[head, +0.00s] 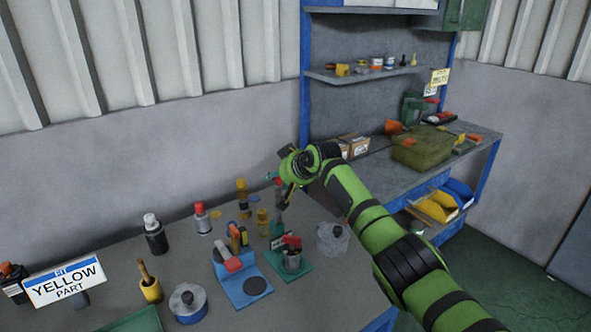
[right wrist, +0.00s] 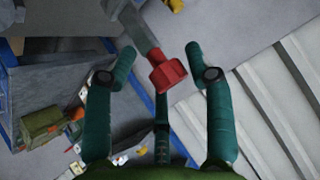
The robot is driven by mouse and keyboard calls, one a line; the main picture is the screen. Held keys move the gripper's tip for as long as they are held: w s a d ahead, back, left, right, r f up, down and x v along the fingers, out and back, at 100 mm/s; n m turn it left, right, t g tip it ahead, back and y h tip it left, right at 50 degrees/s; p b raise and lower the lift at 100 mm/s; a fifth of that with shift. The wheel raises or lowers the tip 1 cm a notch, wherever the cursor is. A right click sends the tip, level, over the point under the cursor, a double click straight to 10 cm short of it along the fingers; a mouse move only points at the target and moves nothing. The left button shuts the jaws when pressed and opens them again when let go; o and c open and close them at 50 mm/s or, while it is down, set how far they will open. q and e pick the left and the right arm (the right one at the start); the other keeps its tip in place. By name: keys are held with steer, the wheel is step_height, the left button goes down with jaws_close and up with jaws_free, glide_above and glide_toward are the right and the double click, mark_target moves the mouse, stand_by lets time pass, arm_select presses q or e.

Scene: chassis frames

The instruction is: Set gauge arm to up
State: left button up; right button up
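The gauge arm looks like a grey bar (head: 281,199) standing roughly upright over a small green base (head: 277,229). In the right wrist view its red end (right wrist: 168,74) lies between the two teal fingers, with the grey bar (right wrist: 136,28) running off to the upper left. My right gripper (head: 279,181) is at the top of this bar in the head view; in the right wrist view its fingers (right wrist: 162,52) are apart, with a gap beside the red end. Whether one finger touches it, I cannot tell. My left gripper is not in view.
A blue stand (head: 258,300), a metal pot (head: 333,238), a grey tin (head: 188,302) and several bottles crowd the table. A sign (head: 64,281) reads "YELLOW PART". Behind my right arm is a workbench (head: 385,178) with a green crate (head: 423,150).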

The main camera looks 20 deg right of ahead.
steer(key=v, duration=1.1)
steer(key=shift+s+r, duration=0.15)
steer(key=shift+r, duration=0.15)
steer(key=shift+f, duration=0.1)
